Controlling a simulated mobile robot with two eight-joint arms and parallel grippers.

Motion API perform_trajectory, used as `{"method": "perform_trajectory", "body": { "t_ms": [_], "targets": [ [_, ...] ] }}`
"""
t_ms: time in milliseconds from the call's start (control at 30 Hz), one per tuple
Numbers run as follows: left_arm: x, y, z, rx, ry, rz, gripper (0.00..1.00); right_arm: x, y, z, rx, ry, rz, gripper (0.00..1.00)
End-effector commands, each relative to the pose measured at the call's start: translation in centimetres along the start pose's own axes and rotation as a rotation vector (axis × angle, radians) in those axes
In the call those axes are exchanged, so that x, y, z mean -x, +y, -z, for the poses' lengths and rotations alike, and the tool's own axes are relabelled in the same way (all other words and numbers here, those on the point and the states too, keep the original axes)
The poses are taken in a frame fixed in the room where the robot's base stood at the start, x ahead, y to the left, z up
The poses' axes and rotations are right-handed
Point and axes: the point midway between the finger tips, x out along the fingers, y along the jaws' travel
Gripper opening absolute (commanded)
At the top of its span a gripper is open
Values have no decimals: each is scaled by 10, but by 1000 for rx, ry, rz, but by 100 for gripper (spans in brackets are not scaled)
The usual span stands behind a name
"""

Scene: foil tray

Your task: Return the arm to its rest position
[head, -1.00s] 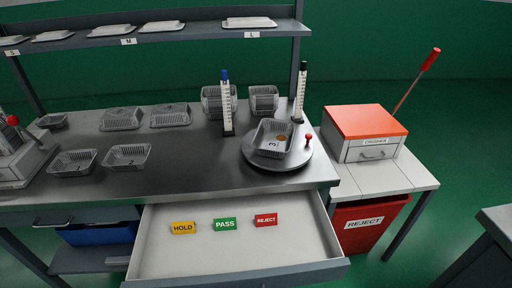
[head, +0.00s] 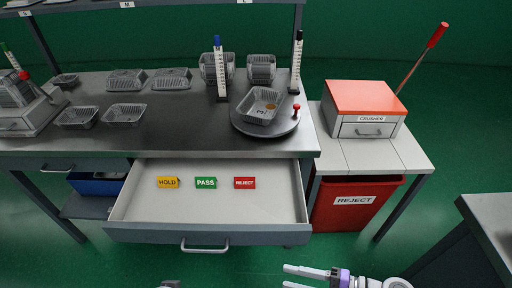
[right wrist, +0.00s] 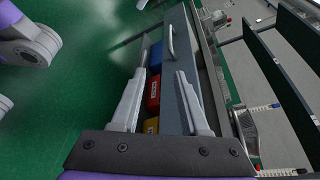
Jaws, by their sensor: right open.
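My right gripper (head: 287,277) is at the bottom edge of the head view, in front of and below the open drawer (head: 206,228). Its two fingers are spread and nothing is between them. The right wrist view also shows the open fingers (right wrist: 160,85), with the drawer's handle (right wrist: 171,40) beyond them, apart from the fingertips. Only a small grey piece shows at the bottom edge on the left side, perhaps my left gripper (head: 171,284); its fingers cannot be made out.
The drawer holds HOLD (head: 168,182), PASS (head: 206,183) and REJECT (head: 244,183) tags. A foil tray (head: 259,106) stands on the round turntable (head: 264,129). A crusher (head: 365,110) and red reject bin (head: 352,204) are at right. Another bench (head: 490,215) edges the lower right.

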Motion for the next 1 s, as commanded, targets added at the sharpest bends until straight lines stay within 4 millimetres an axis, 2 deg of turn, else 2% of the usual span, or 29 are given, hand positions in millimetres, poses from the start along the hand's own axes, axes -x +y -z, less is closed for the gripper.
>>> {"method": "perform_trajectory", "body": {
  "t_ms": [67, 200, 333, 467, 600, 767, 933, 1000],
  "targets": [
    [0, 0, 0, 0, 0, 0, 50, 0, 0, 0, 0, 0, 0, 45],
    [0, 0, 0, 0, 0, 0, 50, -12, 21, 5, 57, 96, -188, 45],
    [0, 0, 0, 0, 0, 0, 50, -12, 41, 11, 147, 187, -372, 45],
    [0, 0, 0, 0, 0, 0, 50, 0, 60, 16, 295, 283, -592, 45],
    [0, 0, 0, 0, 0, 0, 50, 25, 69, 22, 514, 373, -834, 45],
    [0, 0, 0, 0, 0, 0, 50, 53, 63, 25, 757, 436, -1043, 45],
    [0, 0, 0, 0, 0, 0, 50, 78, 46, 25, 1012, 477, -1219, 45],
    [23, 0, 7, 0, 8, 0, 50, 85, 26, 13, 1024, 487, -1222, 45]
  ]
}}
